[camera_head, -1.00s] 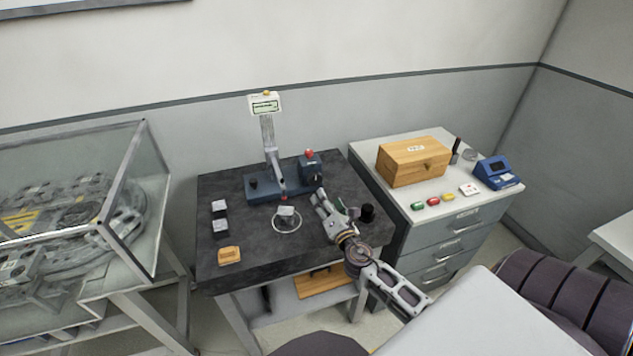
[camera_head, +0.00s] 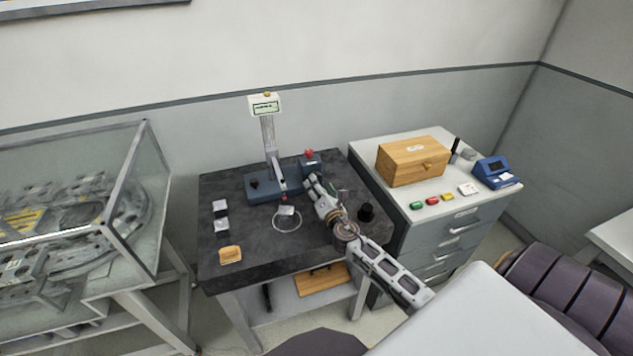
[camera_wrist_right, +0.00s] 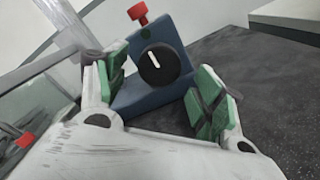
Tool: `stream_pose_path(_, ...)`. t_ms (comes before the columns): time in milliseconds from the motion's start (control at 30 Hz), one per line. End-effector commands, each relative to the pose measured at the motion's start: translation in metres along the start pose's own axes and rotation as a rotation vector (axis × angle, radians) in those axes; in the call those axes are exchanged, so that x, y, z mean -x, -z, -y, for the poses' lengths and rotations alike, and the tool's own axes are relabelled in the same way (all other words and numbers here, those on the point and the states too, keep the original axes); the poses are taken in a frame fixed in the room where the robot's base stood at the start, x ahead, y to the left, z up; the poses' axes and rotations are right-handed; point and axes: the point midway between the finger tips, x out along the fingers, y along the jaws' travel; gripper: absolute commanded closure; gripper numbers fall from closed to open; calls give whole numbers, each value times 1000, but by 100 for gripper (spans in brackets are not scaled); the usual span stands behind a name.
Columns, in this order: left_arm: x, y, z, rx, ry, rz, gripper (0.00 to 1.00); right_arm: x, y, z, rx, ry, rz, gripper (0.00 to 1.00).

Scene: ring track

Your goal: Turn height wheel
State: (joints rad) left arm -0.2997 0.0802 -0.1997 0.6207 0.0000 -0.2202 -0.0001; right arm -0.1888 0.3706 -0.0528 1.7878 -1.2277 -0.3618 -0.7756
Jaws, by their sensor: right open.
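The height wheel looks like a round black knob with a white mark (camera_wrist_right: 159,65), on the front of a blue block in the right wrist view. A red-topped piece (camera_wrist_right: 138,13) stands on that block. In the head view the block (camera_head: 311,166) sits at the right end of the blue instrument base (camera_head: 262,184); its knob is hard to make out there. My right gripper (camera_head: 312,179) is just in front of the block. In the wrist view its green-padded fingers (camera_wrist_right: 160,95) are open, with the knob beyond and between them, not gripped. My left gripper is not in view.
The instrument's column carries a display (camera_head: 266,105). On the dark table (camera_head: 255,240) are a ring (camera_head: 288,226), small grey blocks (camera_head: 220,207), an orange item (camera_head: 230,254) and a black cup (camera_head: 366,212). A drawer cabinet (camera_head: 440,222) with a wooden box (camera_head: 412,162) stands right.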

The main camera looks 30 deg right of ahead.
Motion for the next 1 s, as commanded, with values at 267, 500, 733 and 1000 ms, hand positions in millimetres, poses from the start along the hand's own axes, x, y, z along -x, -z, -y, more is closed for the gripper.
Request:
stream_pose_path(267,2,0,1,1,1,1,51,-21,-1,0,0,0,1,32)
stream_pose_path(500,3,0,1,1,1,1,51,-30,0,0,0,0,0,32)
stream_pose_path(733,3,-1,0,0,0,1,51,-31,0,0,-1,0,0,32)
stream_pose_path(1000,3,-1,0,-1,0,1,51,-30,0,0,-1,0,0,53)
